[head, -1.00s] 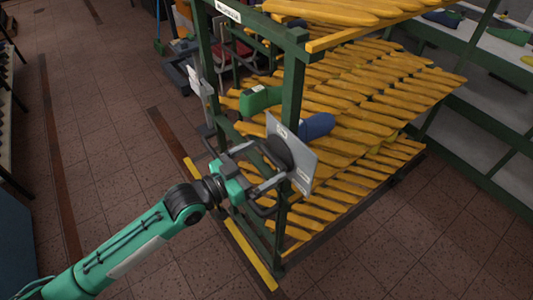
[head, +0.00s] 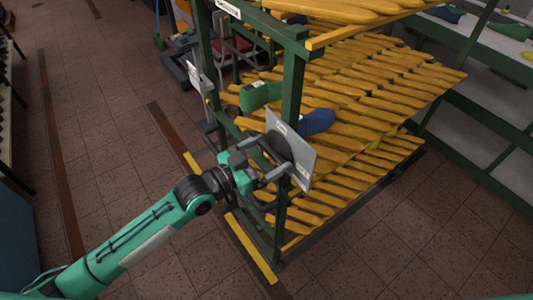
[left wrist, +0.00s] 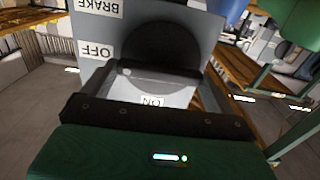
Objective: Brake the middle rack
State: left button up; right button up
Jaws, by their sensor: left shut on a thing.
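The brake's grey plate (head: 306,155) is fixed to the front green post of the slatted rack (head: 294,75), with a dark round knob (head: 275,149) on its face. In the left wrist view the plate (left wrist: 203,27) carries labels reading BRAKE, OFF and ON, all upside down; the black knob (left wrist: 165,48) fills the middle. My left gripper (head: 266,163) is shut on the knob, its fingers reaching in from the left in the head view. The knob's pointer is not clear to me. My right gripper is not in view.
A green shoe last (head: 260,96) and a blue one (head: 318,122) lie on the yellow slats behind the plate. A green-framed shelf (head: 480,105) stands at the right. The tiled floor (head: 110,140) at the left is open.

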pick_arm(q)
jog(key=n+p, duration=0.1)
jog(key=n, duration=0.7)
jog(key=shift+w+a+n+p, duration=0.1)
jog(key=shift+n+p, duration=0.2)
jog(key=n, duration=0.4)
jog(key=shift+n+p, duration=0.3)
jog(key=shift+p, duration=0.1)
jog(key=shift+w+f+n+p, duration=0.15)
jog(key=shift+n+p, duration=0.35)
jog(key=shift+n, duration=1.7)
jog(key=shift+f, duration=0.1)
